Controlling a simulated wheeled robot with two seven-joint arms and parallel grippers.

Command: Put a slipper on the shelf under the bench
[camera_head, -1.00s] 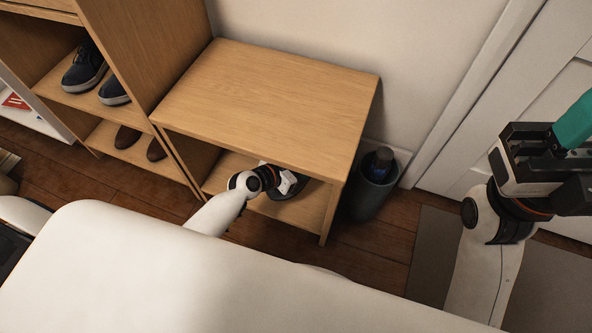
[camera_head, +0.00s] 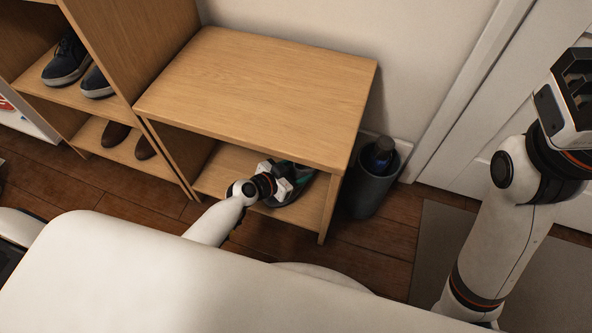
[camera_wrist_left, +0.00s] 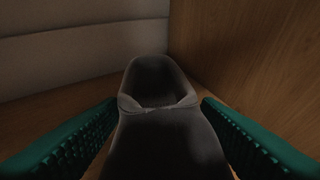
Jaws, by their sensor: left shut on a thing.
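A dark grey slipper (camera_wrist_left: 165,145) lies between the green fingers of my left gripper in the left wrist view, its opening on the far side. My left gripper (camera_head: 287,182) is shut on it, inside the open space under the wooden bench (camera_head: 262,88). The slipper is at or just over the low shelf (camera_head: 232,170); I cannot tell whether it touches. The gripper and bench top partly hide it in the head view. My right gripper (camera_head: 572,95) is at the upper right edge, its fingers out of frame.
A tall wooden shoe rack (camera_head: 110,50) with dark sneakers (camera_head: 68,60) and brown shoes (camera_head: 116,133) stands left of the bench. A dark bin (camera_head: 370,187) holding a dark bottle stands right of it. A grey mat (camera_head: 440,240) lies by the white door.

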